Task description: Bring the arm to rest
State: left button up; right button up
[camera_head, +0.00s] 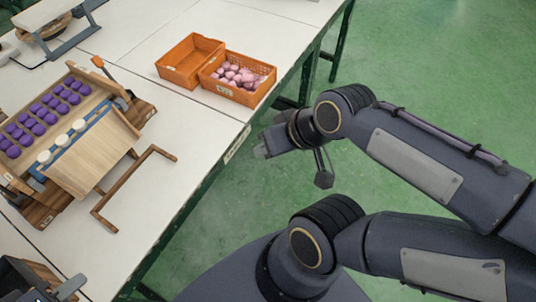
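My two dark grey arms come in from the right side of the head view. The upper one, which I take as my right arm (415,165), is bent at the elbow. Its gripper (263,149) hangs over the green floor, just right of the table's edge and apart from it. It is small and seen end on, so I cannot tell whether its fingers are open or shut. The lower one, my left arm (450,262), bends at a round joint near the bottom middle. I see nothing held.
The white table (165,125) carries two orange crates (190,60), one holding pinkish pieces. A tilted wooden rack (80,165) holds purple and white pieces, with a brown frame (103,220) beside it. A dark box (20,275) is at lower left. Green floor is clear at upper right.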

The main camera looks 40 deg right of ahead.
jog(key=shift+g+y, duration=0.3)
jog(key=shift+y, duration=0.3)
jog(key=r+p, duration=0.1)
jog(key=s+a+r+p, duration=0.2)
jog(key=shift+a+r, duration=0.1)
jog(key=shift+r, duration=0.15)
jog(key=shift+r+p, duration=0.1)
jog(key=shift+p, duration=0.3)
